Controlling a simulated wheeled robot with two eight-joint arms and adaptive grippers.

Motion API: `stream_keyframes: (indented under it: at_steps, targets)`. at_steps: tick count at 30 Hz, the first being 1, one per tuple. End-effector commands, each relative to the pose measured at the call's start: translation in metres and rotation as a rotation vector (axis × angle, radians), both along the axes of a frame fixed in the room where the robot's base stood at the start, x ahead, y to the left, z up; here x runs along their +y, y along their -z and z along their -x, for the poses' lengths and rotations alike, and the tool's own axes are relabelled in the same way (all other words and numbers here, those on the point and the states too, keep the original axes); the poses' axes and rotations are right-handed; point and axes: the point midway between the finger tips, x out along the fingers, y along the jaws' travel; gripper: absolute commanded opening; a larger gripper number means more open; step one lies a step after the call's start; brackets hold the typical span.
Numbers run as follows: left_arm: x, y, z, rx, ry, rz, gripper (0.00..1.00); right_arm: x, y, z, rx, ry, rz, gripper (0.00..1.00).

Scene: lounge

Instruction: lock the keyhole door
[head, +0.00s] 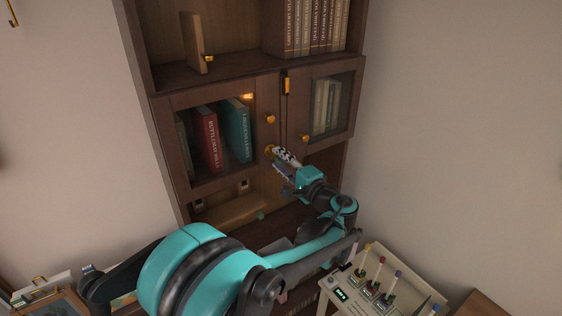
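A brown wooden cabinet has a left glass door (178,103) and a right glass door (347,84), both appearing shut. The left door has a round brass knob (270,119); the right door has another brass knob (305,138). My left gripper (277,156) is at the lower right part of the left door, below its knob. A small brass piece (269,150) shows right at its fingertips; I cannot tell whether it is a key or a lock fitting, or whether the fingers grip it. The keyhole is not clearly visible. My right gripper is out of view.
Books stand behind the glass, including a red one (209,139) and a teal one (236,130). A brass latch (287,84) sits at the top between the doors. A pale panel with coloured knobs (362,294) stands at the lower right. Bare wall flanks the cabinet.

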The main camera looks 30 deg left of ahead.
Motion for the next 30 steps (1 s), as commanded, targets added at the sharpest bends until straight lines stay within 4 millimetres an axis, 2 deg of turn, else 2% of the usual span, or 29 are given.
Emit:
stream_keyframes:
  at_steps: [3, 4, 7, 8, 14, 22, 30]
  targets:
    - [-0.0001, 0.0, -0.0001, 0.0, 0.0, 0.0, 0.33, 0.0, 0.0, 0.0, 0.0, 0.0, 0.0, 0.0]
    - [-0.0001, 0.0, -0.0001, 0.0, 0.0, 0.0, 0.28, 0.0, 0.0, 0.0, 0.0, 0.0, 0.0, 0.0]
    - [-0.0002, 0.0001, 0.0, 0.0, 0.0, 0.0, 0.01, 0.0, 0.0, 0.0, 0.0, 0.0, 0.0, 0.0]
    - [-0.0002, 0.0002, 0.0, 0.0, 0.0, 0.001, 0.0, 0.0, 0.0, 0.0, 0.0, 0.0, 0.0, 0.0]
    - [-0.0001, 0.0012, 0.0002, -0.004, 0.0, 0.005, 0.0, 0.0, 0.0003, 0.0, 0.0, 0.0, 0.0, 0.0]
    - [0.0002, 0.0025, -0.0001, -0.225, -0.001, 0.102, 0.0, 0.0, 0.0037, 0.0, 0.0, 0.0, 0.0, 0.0]
    - [0.0003, 0.0023, 0.0, -0.244, -0.001, 0.109, 0.0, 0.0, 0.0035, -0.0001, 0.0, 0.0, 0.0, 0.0]
